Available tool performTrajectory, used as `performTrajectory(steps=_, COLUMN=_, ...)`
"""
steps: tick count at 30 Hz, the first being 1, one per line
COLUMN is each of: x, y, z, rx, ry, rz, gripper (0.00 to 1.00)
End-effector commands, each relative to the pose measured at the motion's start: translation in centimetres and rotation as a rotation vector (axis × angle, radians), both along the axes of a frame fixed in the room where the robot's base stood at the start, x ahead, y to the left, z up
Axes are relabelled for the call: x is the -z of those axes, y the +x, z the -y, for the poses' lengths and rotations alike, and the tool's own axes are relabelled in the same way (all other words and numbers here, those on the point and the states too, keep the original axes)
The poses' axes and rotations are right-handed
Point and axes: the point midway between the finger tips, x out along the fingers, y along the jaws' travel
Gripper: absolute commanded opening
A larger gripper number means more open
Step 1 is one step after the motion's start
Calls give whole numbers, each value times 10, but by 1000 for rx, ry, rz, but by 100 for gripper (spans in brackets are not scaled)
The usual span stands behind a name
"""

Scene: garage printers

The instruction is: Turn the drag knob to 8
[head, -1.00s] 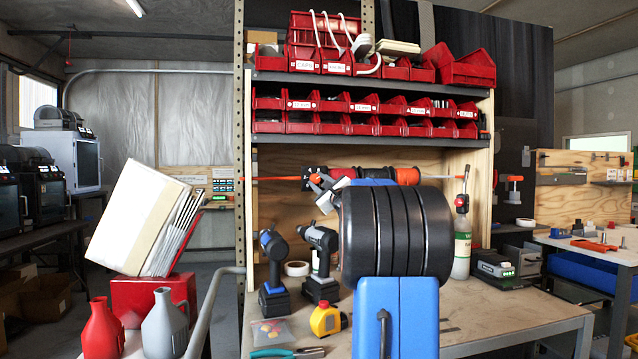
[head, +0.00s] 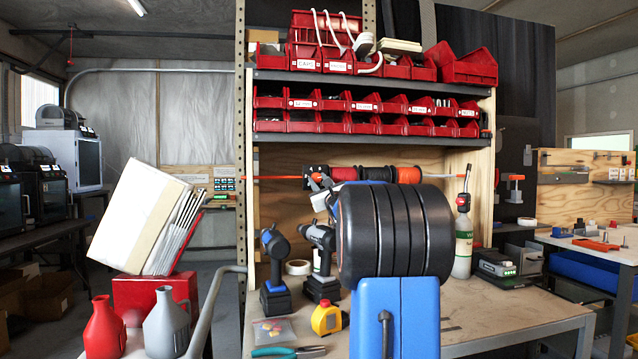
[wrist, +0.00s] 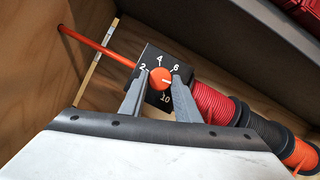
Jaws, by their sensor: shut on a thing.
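The drag knob (wrist: 160,78) is a round orange dial on a black plate (wrist: 150,62) with white numbers. In the wrist view 2, 4, 6 and 10 show; the 8 is not visible, and the right finger covers part of that side. The knob's white mark points right, between 6 and 10. My gripper (wrist: 158,85) has its two grey fingers on opposite sides of the knob, shut on it. In the head view the knob (head: 316,179) shows small and red-orange at the left end of the spool row, with my gripper (head: 319,187) at it.
Red and black spools (wrist: 215,103) sit right of the plate on the same line. An orange rod (wrist: 95,45) runs left from it. A shelf of red bins (head: 365,103) hangs above. Drills (head: 320,262) and a yellow bottle (head: 326,318) stand on the bench below.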

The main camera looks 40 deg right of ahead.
Motion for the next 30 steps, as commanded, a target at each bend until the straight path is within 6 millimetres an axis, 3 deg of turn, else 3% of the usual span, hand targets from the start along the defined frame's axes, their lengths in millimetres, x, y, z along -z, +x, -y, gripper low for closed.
performTrajectory(steps=3, x=2, y=0, z=0, rx=0, ry=1, rz=-3, gripper=7)
performTrajectory(steps=4, x=2, y=0, z=0, rx=0, ry=1, rz=-3, gripper=31)
performTrajectory(steps=6, x=2, y=0, z=0, rx=0, ry=1, rz=-3, gripper=48)
performTrajectory(steps=19, x=3, y=-7, z=-3, rx=1, ry=0, rz=-1, gripper=48)
performTrajectory(steps=30, x=26, y=-63, z=-27, rx=1, ry=-1, rz=0, gripper=48)
